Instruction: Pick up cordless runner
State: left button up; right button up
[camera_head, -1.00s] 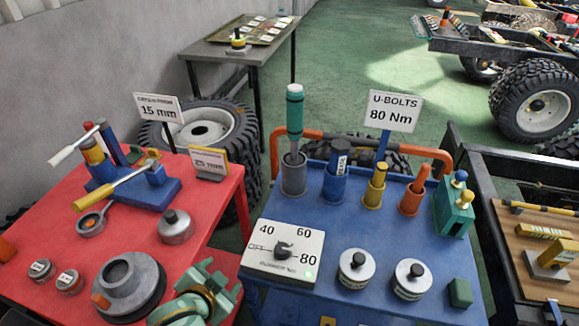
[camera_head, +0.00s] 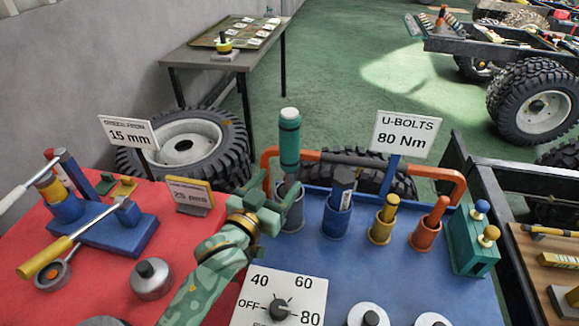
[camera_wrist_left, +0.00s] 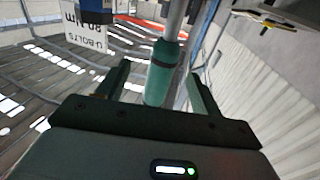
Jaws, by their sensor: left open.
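An upright teal cylindrical tool (camera_head: 289,145) with a pale top, which I take for the cordless runner, stands in a grey cup (camera_head: 291,212) on the blue bench top. My camouflage-green left gripper (camera_head: 272,200) is at the cup and the tool's lower part, hiding some of them. In the left wrist view the teal tool (camera_wrist_left: 163,75) lies between the two spread fingers of the gripper (camera_wrist_left: 160,90), with gaps at its sides. The gripper is open. My right gripper is not in view.
A blue cup (camera_head: 337,217) with a dark tool stands close to the right, then yellow (camera_head: 381,230) and orange (camera_head: 425,236) cups. An orange rail (camera_head: 436,172) and a U-BOLTS sign (camera_head: 405,135) rise behind. A dial panel (camera_head: 243,308) lies in front.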

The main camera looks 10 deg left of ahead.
aim_at(288, 168)
pick_arm(q)
jog(key=b+x, duration=0.1)
jog(key=x, duration=0.4)
jog(key=shift+a+f, duration=0.1)
jog(key=shift+w, duration=0.15)
jog(key=x, duration=0.1)
jog(key=b+x, duration=0.1)
jog(key=x, duration=0.2)
jog(key=shift+w+a+b, duration=0.2)
jog(key=shift+w+b, duration=0.15)
jog(key=shift+w, duration=0.3)
jog(key=shift+s, duration=0.1)
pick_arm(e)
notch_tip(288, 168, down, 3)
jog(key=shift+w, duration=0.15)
pick_arm(q)
jog(key=c, duration=1.3)
jog(key=shift+r, duration=0.2)
grip_shut()
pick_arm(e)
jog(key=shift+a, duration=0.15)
